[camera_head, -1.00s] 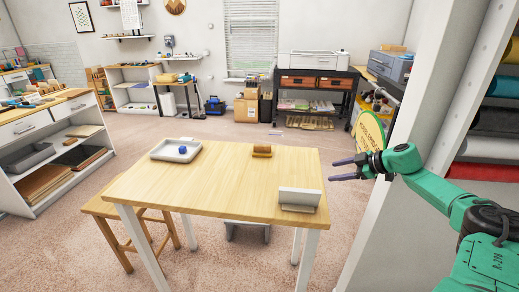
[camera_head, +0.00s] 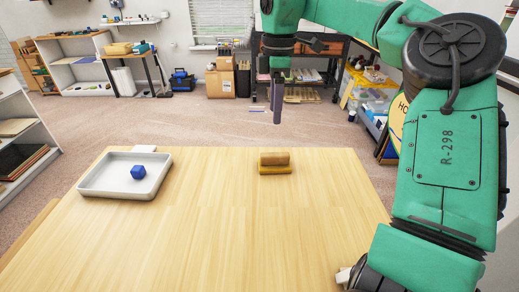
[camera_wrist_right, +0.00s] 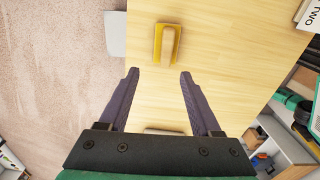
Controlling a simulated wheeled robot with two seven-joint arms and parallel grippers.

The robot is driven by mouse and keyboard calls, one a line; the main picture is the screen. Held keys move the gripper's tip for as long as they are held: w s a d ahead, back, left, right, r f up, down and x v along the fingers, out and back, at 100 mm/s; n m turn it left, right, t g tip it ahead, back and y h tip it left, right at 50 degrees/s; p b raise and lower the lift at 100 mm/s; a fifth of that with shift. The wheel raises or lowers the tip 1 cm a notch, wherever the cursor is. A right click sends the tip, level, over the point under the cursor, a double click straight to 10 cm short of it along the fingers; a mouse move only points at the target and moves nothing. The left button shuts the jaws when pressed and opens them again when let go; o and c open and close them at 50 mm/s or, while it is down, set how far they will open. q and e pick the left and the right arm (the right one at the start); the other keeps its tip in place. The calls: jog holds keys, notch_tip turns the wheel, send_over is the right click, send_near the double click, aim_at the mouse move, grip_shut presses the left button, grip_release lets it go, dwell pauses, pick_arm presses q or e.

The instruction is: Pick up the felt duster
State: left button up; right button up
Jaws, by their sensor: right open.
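The felt duster (camera_head: 275,162), a small block with a brown upper part and a golden-tan lower part, lies on the light wood table (camera_head: 220,240) near its far edge. In the right wrist view the duster (camera_wrist_right: 167,45) is beyond the fingertips, with bare wood around it. My right gripper (camera_head: 277,112) points down above and behind the duster in the head view. My left gripper is not in view.
A pale object (camera_head: 343,276) at the lower right is mostly hidden by my right arm. The tabletop around the duster is clear.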

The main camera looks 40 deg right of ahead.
send_over(276, 154)
jog(key=f, duration=0.6)
jog(key=shift+s, duration=0.3)
jog(key=f, duration=0.2)
jog(key=f+p, duration=0.1)
jog(key=f, duration=0.4)
jog(key=shift+w+a, duration=0.1)
jog(key=shift+w, duration=0.2)
jog(key=shift+w+f, duration=0.1)
jog(key=shift+f, duration=0.2)
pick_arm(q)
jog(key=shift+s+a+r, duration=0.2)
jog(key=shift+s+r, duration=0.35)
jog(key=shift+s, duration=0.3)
pick_arm(e)
grip_shut()
